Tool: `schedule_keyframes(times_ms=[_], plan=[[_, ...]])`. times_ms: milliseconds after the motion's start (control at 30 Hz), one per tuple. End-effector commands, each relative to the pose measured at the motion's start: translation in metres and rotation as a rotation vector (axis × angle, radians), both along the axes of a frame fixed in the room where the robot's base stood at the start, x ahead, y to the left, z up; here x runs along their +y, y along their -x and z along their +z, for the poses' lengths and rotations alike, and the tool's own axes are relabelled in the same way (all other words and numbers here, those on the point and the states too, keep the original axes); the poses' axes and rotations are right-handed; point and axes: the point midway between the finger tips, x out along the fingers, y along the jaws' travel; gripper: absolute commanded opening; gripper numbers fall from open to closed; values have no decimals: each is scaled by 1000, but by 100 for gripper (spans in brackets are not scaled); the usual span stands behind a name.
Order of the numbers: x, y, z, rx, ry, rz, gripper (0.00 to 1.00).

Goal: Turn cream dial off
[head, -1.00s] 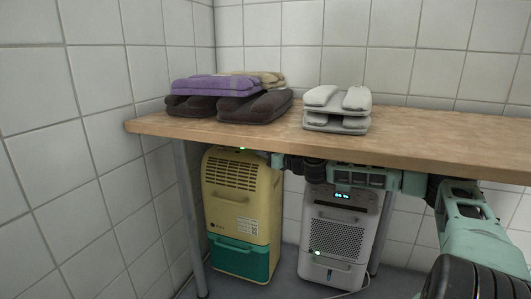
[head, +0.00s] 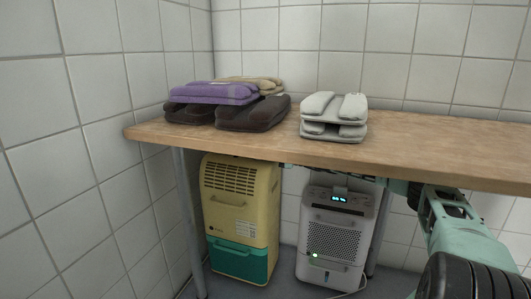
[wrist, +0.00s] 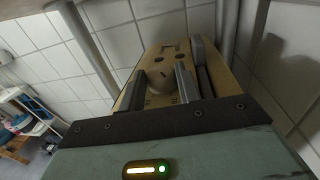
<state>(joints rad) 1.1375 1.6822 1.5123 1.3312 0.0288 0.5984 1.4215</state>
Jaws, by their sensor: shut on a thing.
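The cream dehumidifier (head: 240,195) with a teal lower tank stands under the left part of the table. In the wrist view its cream top panel (wrist: 150,52) fills the middle, with a round cream dial (wrist: 160,80) on it. My gripper (wrist: 160,74) has one dark finger on each side of the dial and is shut on it. In the head view the tabletop hides the dial and my gripper; only part of my arm shows under the table edge.
The wooden table (head: 430,148) sits close above the machine. A grey-white dehumidifier (head: 333,235) with a lit display stands to its right. Folded purple and dark textiles (head: 213,92) and grey ones (head: 333,117) lie on top. A table leg (head: 188,220) is close on the left.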

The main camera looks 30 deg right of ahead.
Motion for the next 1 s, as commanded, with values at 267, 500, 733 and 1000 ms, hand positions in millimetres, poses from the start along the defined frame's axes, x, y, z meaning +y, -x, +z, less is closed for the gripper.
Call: schedule_keyframes(times_ms=[267, 500, 733, 1000], plan=[[-1, 0, -1, 1, 2, 7, 10], [-1, 0, -1, 1, 1, 6, 55], [0, 0, -1, 1, 1, 6, 55], [2, 2, -3, 0, -1, -57, 55]])
